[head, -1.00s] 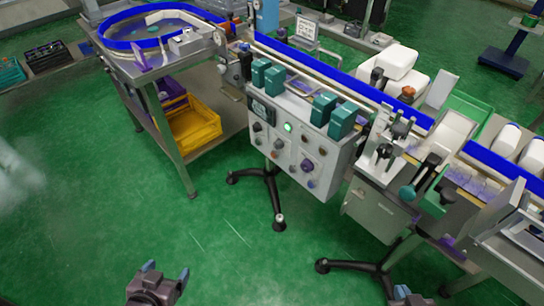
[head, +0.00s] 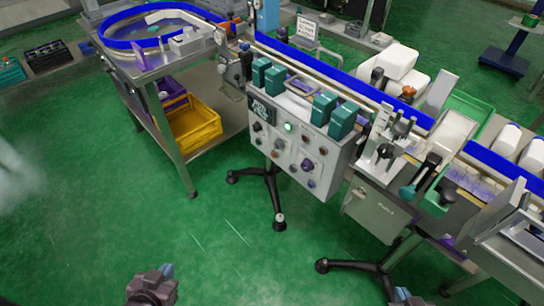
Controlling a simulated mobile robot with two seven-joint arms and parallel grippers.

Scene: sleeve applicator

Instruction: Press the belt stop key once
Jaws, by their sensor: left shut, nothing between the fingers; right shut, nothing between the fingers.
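The control panel (head: 299,172) is a grey box on the front of the conveyor, with several small keys and knobs on its face. One round key (head: 288,127) glows green. Purple (head: 307,165), dark and reddish ones sit around it. Their labels are too small to read, so I cannot tell which is the belt stop key. My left gripper (head: 166,271) is at the bottom left, shut and empty, over the floor and well apart from the panel. My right gripper (head: 403,295) just shows at the bottom edge, right of centre, shut and empty, also apart from the panel.
The blue-edged conveyor (head: 337,75) runs behind the panel, with teal blocks (head: 261,72) above the panel's top. A steel table (head: 163,68) with a yellow crate (head: 194,132) stands left. Black stand feet (head: 279,223) spread below. The green floor in front is clear.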

